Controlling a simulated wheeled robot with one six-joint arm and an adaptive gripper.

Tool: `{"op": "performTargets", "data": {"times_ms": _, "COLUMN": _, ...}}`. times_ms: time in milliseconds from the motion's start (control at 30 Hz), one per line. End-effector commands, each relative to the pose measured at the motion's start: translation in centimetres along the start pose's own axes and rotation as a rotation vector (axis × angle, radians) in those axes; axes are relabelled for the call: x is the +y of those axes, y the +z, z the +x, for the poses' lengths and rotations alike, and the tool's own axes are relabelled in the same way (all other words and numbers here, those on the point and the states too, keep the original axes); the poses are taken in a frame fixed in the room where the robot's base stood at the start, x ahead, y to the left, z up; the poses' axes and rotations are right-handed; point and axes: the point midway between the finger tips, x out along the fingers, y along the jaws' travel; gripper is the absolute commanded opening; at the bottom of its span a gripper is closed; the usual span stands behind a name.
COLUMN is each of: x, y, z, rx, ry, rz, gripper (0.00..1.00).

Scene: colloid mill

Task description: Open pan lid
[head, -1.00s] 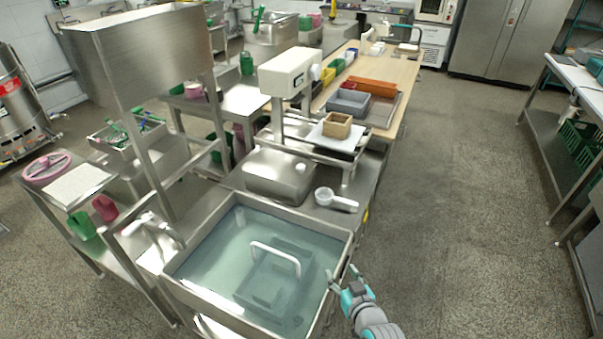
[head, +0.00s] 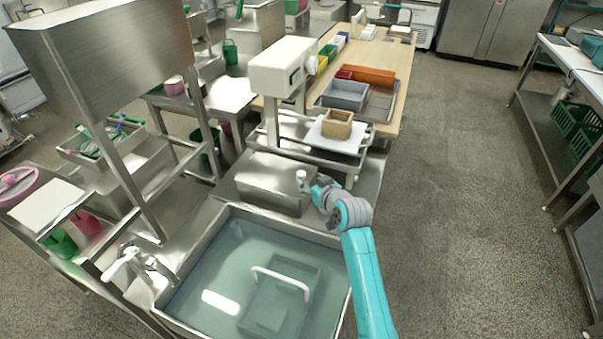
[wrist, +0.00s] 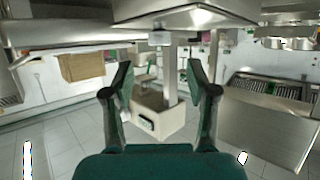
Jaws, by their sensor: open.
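The pan lid (head: 262,183) is a plain steel cover on the bench behind the sink, and it lies closed on its pan. Its small pale knob (head: 301,175) stands at the right end of the lid. My gripper (head: 314,188) is just right of the knob, with its fingers partly hidden in the head view. In the wrist view, which looks upside down, my gripper (wrist: 159,64) is open and empty. The knob (wrist: 160,38) shows beyond and between the fingertips, under the lid (wrist: 185,17); I see no grip on it.
The water-filled sink (head: 205,315) with a white-handled submerged box lies in front of the lid. A white scale (head: 283,67) and a wooden box (head: 337,124) on a white board stand behind. A tall steel hopper (head: 105,55) rises at left.

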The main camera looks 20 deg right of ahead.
Motion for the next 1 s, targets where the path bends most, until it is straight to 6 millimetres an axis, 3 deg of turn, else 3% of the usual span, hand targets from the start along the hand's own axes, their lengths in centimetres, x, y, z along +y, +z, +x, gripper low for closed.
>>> {"op": "performTargets", "data": {"times_ms": 200, "x": 0.0, "y": 0.0, "z": 4.0, "rx": -0.001, "ry": 0.0, "rz": 0.0, "gripper": 0.58}}
{"op": "performTargets", "data": {"times_ms": 400, "x": 0.0, "y": 0.0, "z": 6.3, "rx": 0.0, "ry": 0.0, "rz": 0.0, "gripper": 0.58}}
{"op": "performTargets", "data": {"times_ms": 867, "x": 0.0, "y": 0.0, "z": 7.3, "rx": 0.001, "ry": 0.001, "rz": 0.0, "gripper": 0.58}}
{"op": "performTargets", "data": {"times_ms": 1000, "x": 0.0, "y": 0.0, "z": 7.2, "rx": 0.001, "ry": 0.001, "rz": 0.0, "gripper": 0.23}}
